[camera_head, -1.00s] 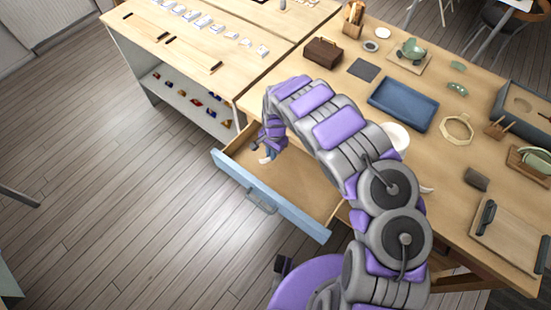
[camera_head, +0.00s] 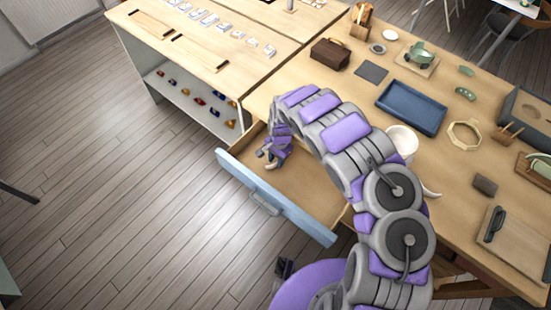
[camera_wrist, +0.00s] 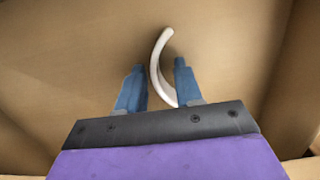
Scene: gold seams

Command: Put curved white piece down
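The curved white piece (camera_wrist: 158,66) lies against the bare wooden floor of the open drawer (camera_wrist: 85,50), with a shadow close beside it. My gripper (camera_wrist: 160,82) is open, its two blue fingers standing apart on either side of the piece's lower part. A gap shows on the left of the piece; its lower end is close to the right finger, and I cannot tell if they touch. In the head view my gripper (camera_head: 268,156) is low inside the drawer (camera_head: 310,188), and the white piece (camera_head: 271,166) shows as a small spot by the fingertips.
The drawer's blue front (camera_head: 278,196) sticks out over open floor. On the table above are a white vessel (camera_head: 403,138), another curved white piece (camera_head: 430,192), a blue tray (camera_head: 411,106) and a brown box (camera_head: 330,53). White pieces (camera_head: 225,27) lie on the left bench.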

